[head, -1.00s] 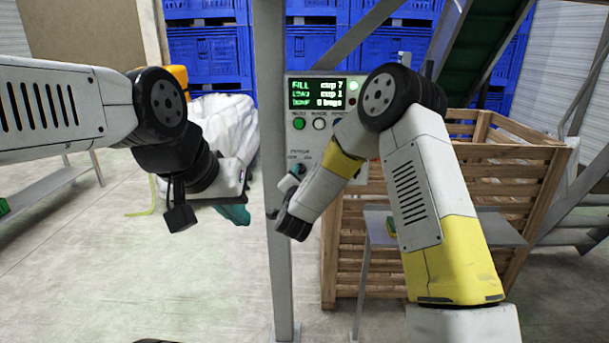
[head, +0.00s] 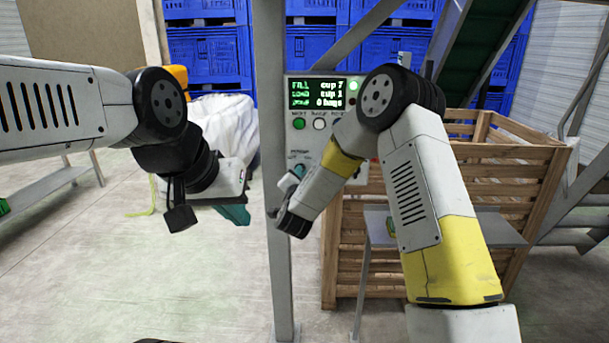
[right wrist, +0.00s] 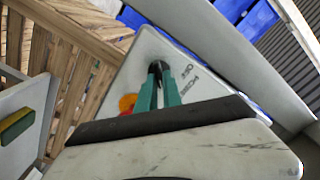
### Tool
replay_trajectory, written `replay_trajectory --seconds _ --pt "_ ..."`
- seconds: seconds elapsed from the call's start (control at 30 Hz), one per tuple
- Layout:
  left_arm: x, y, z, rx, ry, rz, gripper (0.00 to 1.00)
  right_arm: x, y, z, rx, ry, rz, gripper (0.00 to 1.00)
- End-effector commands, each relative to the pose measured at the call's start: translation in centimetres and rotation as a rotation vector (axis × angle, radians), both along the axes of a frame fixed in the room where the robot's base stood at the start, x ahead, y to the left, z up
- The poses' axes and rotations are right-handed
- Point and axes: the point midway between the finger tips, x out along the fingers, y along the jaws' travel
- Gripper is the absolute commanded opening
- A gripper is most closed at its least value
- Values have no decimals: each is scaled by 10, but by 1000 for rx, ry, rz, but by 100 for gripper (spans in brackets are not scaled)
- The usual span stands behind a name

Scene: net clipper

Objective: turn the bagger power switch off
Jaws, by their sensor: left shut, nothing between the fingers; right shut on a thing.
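The bagger control panel (head: 318,97) is a grey box on a steel post, with a lit green display. The power switch (right wrist: 157,67) is a small black knob on the panel face in the right wrist view, with dark lettering beside it, one word reading like OFF. My right gripper (right wrist: 160,84) has its teal fingers shut on the knob. In the head view my right gripper (head: 297,172) is at the panel's lower left, and my wrist and forearm hide much of this area. The exact knob angle is hard to tell. My left gripper (head: 236,214) is shut and empty, left of the post.
A green button (head: 299,124) and a white button (head: 319,124) sit below the display. Orange and red controls show beside the knob in the wrist view. The steel post (head: 281,270) stands below the panel. A wooden crate (head: 510,170) is behind my right arm.

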Motion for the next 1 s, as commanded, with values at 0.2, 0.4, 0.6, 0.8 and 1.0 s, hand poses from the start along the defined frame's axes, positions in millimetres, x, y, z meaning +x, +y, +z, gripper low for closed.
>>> replay_trajectory --seconds 0.2,0.4,0.6,0.8,1.0 --pt "0 0 0 0 0 0 0 -1 1 1 -123 -4 1 0" --pt "0 0 0 0 0 0 0 -1 3 1 -298 -6 1 0" --pt "0 0 0 0 0 0 0 -1 3 1 -489 -11 2 0" --pt "0 0 0 0 0 0 0 -1 4 1 -679 -15 1 0" --pt "0 0 0 0 0 0 0 -1 6 1 -869 -19 2 0"
